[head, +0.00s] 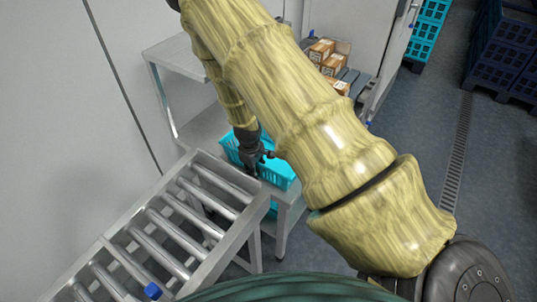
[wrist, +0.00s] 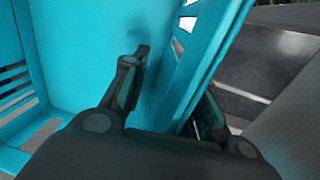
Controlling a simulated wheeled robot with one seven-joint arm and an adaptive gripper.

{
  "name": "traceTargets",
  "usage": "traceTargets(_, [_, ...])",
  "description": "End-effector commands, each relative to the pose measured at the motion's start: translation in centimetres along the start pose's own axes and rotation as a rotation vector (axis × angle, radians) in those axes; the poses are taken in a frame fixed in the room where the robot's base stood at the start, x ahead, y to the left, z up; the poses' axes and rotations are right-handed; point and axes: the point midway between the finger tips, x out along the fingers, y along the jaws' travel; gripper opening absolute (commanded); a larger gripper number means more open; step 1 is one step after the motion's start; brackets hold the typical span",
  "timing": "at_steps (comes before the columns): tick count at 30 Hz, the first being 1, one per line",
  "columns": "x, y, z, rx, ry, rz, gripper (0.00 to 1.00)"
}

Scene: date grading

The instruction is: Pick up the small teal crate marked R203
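A small teal crate (head: 277,174) stands on a grey metal stand beyond the roller conveyor, partly hidden by my arm. No R203 mark is readable in either view. My gripper (head: 252,158) points down at the crate's near left part. In the wrist view, the teal crate (wrist: 90,50) fills the left and middle. My gripper (wrist: 172,85) is open there, one finger inside the crate and the other outside its slotted wall. The wall runs between the fingers, with a gap visible on the inner finger's side.
A roller conveyor (head: 165,230) with a blue end piece lies at front left. Brown boxes (head: 320,50) sit on a rack behind my arm. Stacked teal crates (head: 425,35) and dark blue crates (head: 505,55) stand at back right. The floor on the right is clear.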

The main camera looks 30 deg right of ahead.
Motion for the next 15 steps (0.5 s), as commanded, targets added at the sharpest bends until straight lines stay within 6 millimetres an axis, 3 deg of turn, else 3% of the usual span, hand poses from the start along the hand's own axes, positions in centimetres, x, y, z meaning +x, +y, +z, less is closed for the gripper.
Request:
traceTargets(1, [0.0, -0.01, -0.01, 0.0, 0.0, 0.0, 0.29])
traceTargets(6, [-0.02, -0.01, -0.01, 0.0, 0.0, 0.0, 0.0])
traceTargets(15, [-0.07, 0.03, -0.04, 0.0, 0.001, 0.001, 0.0])
